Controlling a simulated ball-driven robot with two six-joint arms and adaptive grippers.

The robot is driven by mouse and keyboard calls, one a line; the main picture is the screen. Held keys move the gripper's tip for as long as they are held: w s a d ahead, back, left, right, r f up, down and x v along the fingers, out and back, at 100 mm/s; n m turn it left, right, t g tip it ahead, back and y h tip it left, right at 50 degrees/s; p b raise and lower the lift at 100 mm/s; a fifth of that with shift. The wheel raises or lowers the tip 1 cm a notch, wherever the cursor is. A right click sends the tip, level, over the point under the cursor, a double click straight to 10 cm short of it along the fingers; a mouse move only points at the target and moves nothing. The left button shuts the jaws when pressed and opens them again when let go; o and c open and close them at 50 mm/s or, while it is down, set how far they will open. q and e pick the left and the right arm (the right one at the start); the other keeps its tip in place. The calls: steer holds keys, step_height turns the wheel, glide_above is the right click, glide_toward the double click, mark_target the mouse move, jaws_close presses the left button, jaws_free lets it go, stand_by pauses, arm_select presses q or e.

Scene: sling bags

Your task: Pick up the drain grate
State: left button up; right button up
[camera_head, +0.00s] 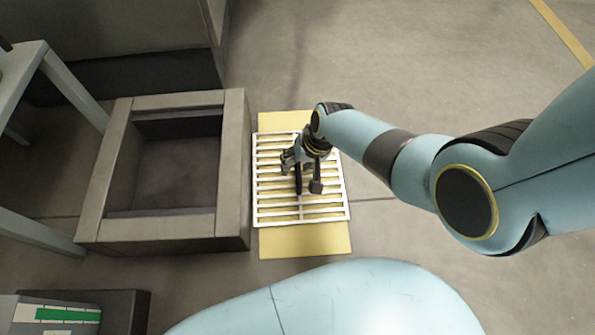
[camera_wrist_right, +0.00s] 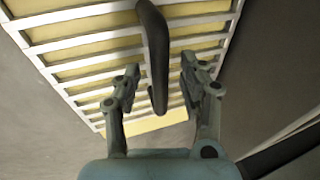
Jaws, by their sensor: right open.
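The drain grate (camera_head: 283,203) is a pale slatted frame with a dark raised handle, lying flat on a yellow mat. In the right wrist view the grate (camera_wrist_right: 92,52) fills the upper part, and its dark curved handle (camera_wrist_right: 157,48) runs between my fingers. My right gripper (camera_head: 301,177) is over the middle of the grate, with its fingers apart on either side of the handle. In the wrist view the right gripper (camera_wrist_right: 160,69) is open, and I see a gap on both sides of the handle. My left gripper is not in view.
The yellow mat (camera_head: 305,241) shows beyond the grate's near and far edges. A square grey stone-like frame around a dark recess (camera_head: 232,170) stands close on the left. A table (camera_head: 62,85) is at far left, a dark box (camera_head: 125,310) at lower left. The floor beyond is clear.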

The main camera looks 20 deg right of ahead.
steer(key=shift+f, duration=0.15)
jaws_close()
stand_by(0.4)
